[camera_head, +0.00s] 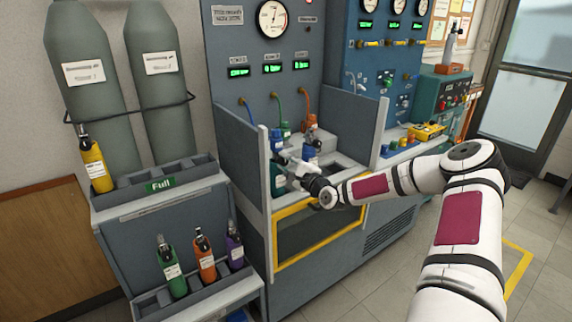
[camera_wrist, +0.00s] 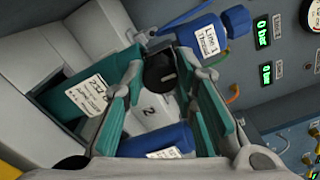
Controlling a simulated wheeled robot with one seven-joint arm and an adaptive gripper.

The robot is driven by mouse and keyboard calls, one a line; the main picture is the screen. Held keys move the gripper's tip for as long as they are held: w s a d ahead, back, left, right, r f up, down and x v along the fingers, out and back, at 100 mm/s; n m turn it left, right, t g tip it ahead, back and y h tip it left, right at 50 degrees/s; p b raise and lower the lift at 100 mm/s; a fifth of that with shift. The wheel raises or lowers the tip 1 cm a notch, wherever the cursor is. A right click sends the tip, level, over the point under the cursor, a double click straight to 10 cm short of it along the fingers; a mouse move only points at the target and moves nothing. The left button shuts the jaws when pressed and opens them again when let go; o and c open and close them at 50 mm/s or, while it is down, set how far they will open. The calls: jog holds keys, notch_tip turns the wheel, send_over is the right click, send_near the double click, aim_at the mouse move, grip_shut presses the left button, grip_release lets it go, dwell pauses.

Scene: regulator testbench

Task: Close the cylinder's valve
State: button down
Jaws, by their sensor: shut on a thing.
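In the head view my gripper (camera_head: 292,164) reaches into the test bench bay. Beside it stands a teal cylinder (camera_head: 278,186), partly hidden by the bay wall and my gripper. A teal labelled body (camera_wrist: 80,97) lies left of the fingers. Where the valve joins its cylinder is hidden.
A blue connector (camera_wrist: 203,38) labelled Line 1 is just beyond the fingertips; another blue labelled part (camera_wrist: 160,143) is close below. Bay side panels (camera_head: 240,152) flank my gripper. A rack (camera_head: 155,185) with several cylinders stands left. Floor (camera_head: 385,285) near the bench is clear.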

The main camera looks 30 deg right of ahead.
jog(key=c, duration=1.3)
grip_release()
jog(key=shift+s, duration=0.1)
jog(key=s, duration=1.2)
jog(key=shift+d, duration=0.15)
jog(key=shift+w, duration=0.1)
